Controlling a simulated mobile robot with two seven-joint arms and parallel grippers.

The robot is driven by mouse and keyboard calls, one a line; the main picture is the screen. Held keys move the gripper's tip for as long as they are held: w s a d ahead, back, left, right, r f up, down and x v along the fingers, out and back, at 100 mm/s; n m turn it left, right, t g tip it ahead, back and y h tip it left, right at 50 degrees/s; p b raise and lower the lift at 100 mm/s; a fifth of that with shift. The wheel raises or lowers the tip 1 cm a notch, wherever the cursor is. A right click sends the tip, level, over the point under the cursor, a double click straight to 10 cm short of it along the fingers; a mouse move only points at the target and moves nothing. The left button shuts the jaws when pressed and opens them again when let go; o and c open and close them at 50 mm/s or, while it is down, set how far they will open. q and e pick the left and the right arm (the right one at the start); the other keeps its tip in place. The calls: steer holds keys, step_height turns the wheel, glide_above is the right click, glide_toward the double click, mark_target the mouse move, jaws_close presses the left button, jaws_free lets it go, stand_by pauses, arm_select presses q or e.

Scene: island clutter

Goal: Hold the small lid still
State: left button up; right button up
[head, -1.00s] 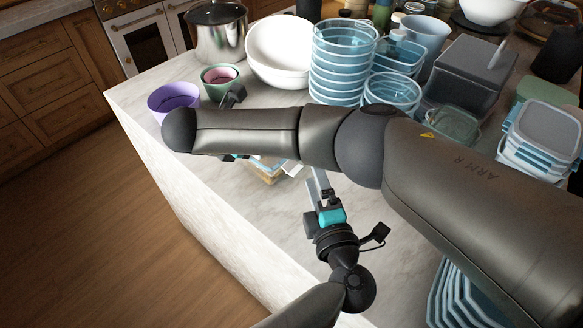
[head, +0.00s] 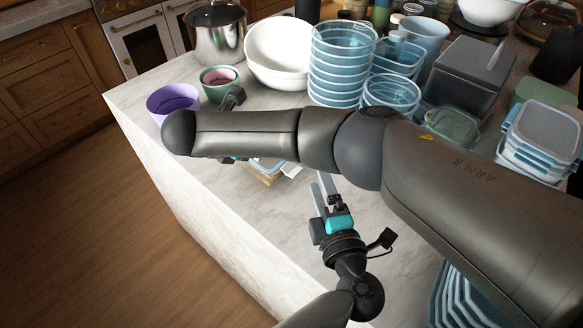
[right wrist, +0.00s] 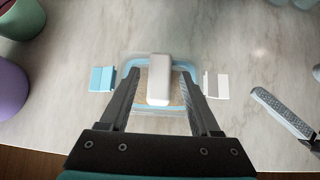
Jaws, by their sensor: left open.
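A small clear lid with a blue rim (right wrist: 134,68) lies on the counter in the right wrist view. A white block (right wrist: 159,80) covers its middle, over a brown speckled area. A blue flap (right wrist: 102,79) and a white flap (right wrist: 216,85) stick out at its sides. My right gripper (right wrist: 160,78) is open, its fingers on either side of the block; I cannot tell whether they touch the lid. In the head view my right arm mostly hides the lid (head: 268,163). My left gripper (head: 325,180) is open and empty, just right of the lid; its fingers also show in the right wrist view (right wrist: 285,115).
A purple bowl (head: 173,100), a green cup (head: 219,83), a white bowl (head: 279,52) and a stack of clear blue containers (head: 340,65) stand behind my right arm. More containers (head: 543,135) crowd the right. The counter's (head: 215,205) front left is clear.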

steer(key=shift+v, duration=4.05)
